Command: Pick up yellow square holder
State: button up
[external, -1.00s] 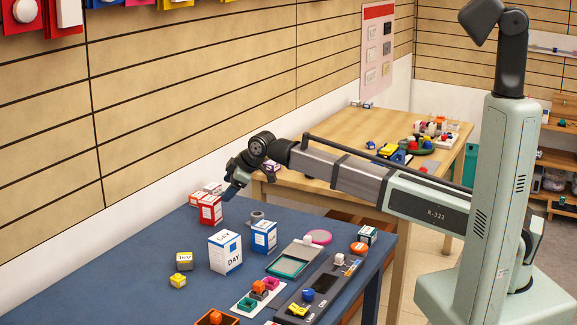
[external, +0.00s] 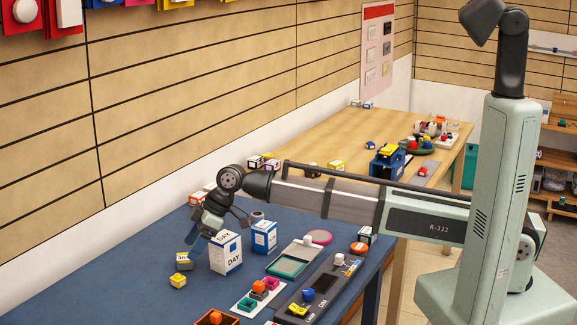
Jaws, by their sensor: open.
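A small yellow square piece (external: 178,280) sits on the blue table at the left, and it looks like the square holder, though it is too small to be sure. A box with a yellow front (external: 184,262) stands just behind it. Another yellow piece (external: 298,310) lies on a dark panel at the front. My gripper (external: 196,236) is open, low over the table, behind and slightly right of the small yellow piece and apart from it. It is left of the white DAY box (external: 226,253); whether it touches that box I cannot tell.
A blue-and-white box (external: 264,237) stands right of the DAY box. A green-rimmed tray (external: 288,265), a dark panel (external: 318,288) and a white tray with coloured cups (external: 246,304) fill the right. The blue table (external: 110,290) is clear at the left.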

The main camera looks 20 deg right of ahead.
aim_at(177, 273)
jog(key=x, duration=0.5)
jog(key=shift+s+x, duration=0.2)
jog(key=shift+x, duration=1.1)
jog(key=shift+s+x, duration=0.15)
jog(key=shift+x, duration=1.1)
jog(key=c, duration=1.1)
